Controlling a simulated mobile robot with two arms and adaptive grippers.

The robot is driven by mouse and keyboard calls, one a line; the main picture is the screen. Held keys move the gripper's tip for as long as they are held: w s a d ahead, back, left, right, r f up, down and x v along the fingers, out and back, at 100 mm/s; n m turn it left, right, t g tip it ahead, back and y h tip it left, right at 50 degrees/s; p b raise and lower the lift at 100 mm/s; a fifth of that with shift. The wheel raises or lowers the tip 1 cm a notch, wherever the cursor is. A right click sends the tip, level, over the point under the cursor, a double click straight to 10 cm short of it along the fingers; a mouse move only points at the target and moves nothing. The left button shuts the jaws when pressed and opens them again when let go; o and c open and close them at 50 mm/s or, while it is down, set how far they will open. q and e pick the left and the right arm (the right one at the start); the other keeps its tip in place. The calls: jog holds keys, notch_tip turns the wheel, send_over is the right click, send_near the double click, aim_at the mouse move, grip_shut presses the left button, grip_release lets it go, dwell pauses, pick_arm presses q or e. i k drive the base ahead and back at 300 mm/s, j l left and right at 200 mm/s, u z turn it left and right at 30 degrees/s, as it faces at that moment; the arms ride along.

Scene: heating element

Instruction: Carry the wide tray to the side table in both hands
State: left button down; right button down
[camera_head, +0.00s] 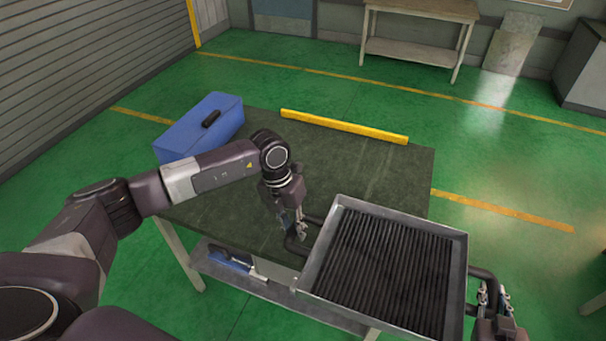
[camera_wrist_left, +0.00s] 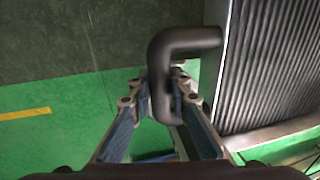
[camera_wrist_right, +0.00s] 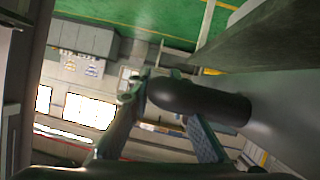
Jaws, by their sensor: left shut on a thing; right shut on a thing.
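The wide tray (camera_head: 401,219) is a grey metal frame with a dark ribbed inside, at the lower right of the head view. It overlaps the front right of the dark-topped table (camera_head: 390,180); contact with the table cannot be told. My left gripper (camera_head: 297,232) is shut on the tray's left black handle (camera_wrist_left: 190,37), which passes between its fingers in the left wrist view. My right gripper (camera_head: 494,296) is shut on the right black handle (camera_wrist_right: 205,101). I cannot tell which table is the side table.
A blue case (camera_head: 205,125) and a yellow bar (camera_head: 343,126) lie on the dark tabletop. Blue items (camera_head: 230,258) lie on its lower shelf. A pale bench (camera_head: 425,8) stands at the back wall, and a grey cabinet (camera_head: 585,70) at the right. Green floor between is clear.

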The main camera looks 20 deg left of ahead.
aim_at(317, 181)
jog(key=i+j, duration=0.1)
jog(key=j, duration=0.6)
jog(key=i+j, duration=0.15)
jog(key=j, duration=0.2)
jog(key=i+j, duration=0.2)
jog(key=i, duration=0.2)
jog(key=i+j, duration=0.15)
jog(key=i, duration=0.3)
